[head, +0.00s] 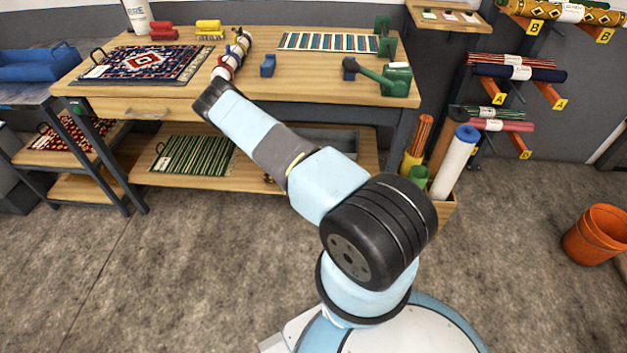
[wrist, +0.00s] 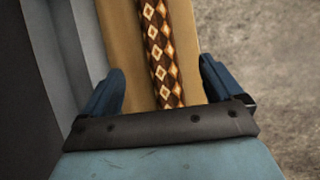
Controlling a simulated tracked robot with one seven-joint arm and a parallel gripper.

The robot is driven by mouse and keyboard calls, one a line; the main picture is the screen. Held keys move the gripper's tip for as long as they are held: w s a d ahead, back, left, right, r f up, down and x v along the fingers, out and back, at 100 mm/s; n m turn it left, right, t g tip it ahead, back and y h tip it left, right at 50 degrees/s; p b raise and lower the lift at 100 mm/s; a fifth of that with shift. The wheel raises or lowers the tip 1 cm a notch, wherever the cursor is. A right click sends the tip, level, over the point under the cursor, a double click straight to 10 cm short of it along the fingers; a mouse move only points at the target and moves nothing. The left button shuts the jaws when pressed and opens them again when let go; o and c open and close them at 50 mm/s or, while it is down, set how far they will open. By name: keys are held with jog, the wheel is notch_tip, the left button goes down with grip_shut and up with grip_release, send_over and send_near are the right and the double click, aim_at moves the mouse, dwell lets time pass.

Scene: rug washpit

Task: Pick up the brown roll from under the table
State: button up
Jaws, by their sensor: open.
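The brown roll (wrist: 164,62) has a pattern of cream and orange diamonds and runs lengthwise in the wrist view. It lies on a tan wooden surface (wrist: 120,35). My gripper (wrist: 162,66) is open, with one blue finger on each side of the roll and gaps on both sides. The roll's near end is hidden behind the gripper's dark palm bar. In the head view my arm reaches over to the table (head: 330,75) and hides part of its lower shelf (head: 200,178); my gripper does not show there.
A grey upright face (wrist: 50,70) stands left of the wooden surface in the wrist view; bare floor is at right. In the head view a green striped rug (head: 193,155) lies on the shelf. A bin of upright rolls (head: 442,207) stands by the table's right end.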

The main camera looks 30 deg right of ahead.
jog(key=x, duration=1.4)
jog(key=shift+d+r, duration=0.2)
jog(key=shift+d, duration=0.05)
